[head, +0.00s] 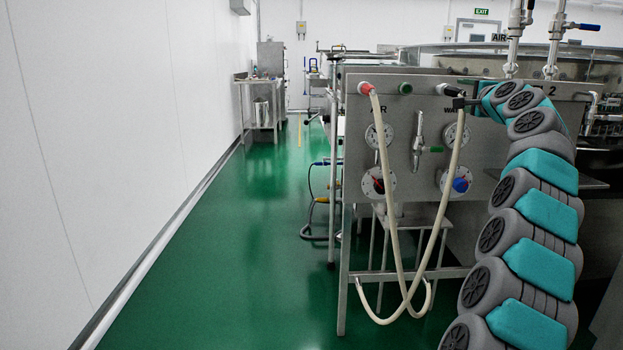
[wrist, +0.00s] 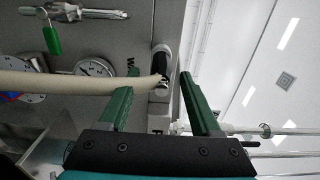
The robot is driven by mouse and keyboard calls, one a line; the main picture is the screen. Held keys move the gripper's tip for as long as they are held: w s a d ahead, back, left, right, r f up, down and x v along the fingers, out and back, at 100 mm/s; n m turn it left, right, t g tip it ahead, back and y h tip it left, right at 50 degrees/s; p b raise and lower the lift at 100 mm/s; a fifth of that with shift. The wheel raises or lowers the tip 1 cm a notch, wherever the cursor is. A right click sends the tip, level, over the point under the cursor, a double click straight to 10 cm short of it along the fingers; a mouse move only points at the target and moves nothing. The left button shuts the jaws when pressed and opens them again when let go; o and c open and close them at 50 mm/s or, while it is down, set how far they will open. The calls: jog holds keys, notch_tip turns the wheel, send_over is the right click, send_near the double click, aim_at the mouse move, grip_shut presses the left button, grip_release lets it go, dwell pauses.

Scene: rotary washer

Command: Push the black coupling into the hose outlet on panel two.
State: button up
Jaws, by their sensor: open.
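The black coupling (head: 449,90) sits at the upper right of the steel panel (head: 420,116), with the cream hose (head: 447,180) hanging from it. In the wrist view the black coupling (wrist: 161,62) lies between and beyond the fingertips, with a pale collar at the panel side. My gripper (wrist: 157,76) is open, its two green fingers apart on either side of the coupling, with gaps visible. In the head view my gripper (head: 464,102) is just right of the coupling. The outlet's mouth is hidden, so I cannot tell how deep the coupling sits.
A red coupling (head: 366,88) with its own hose is at the panel's upper left, and a green fitting (head: 405,88) is between them. Gauges (head: 378,135), a blue knob (head: 460,185) and a valve handle (head: 418,140) stick out below. Green floor is clear at left.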

jog(key=shift+w+r+p, duration=0.1)
jog(key=shift+w+p, duration=1.05)
jog(key=shift+w, duration=0.25)
jog(key=shift+c, duration=0.4)
grip_shut()
dwell(0.5)
dwell(0.8)
dwell(0.3)
jog(key=shift+s+b, duration=1.1)
jog(key=shift+s, duration=0.75)
jog(key=shift+s+d, duration=0.1)
jog(key=shift+s, duration=0.55)
jog(key=shift+s+b, duration=0.45)
jog(key=shift+s, duration=0.05)
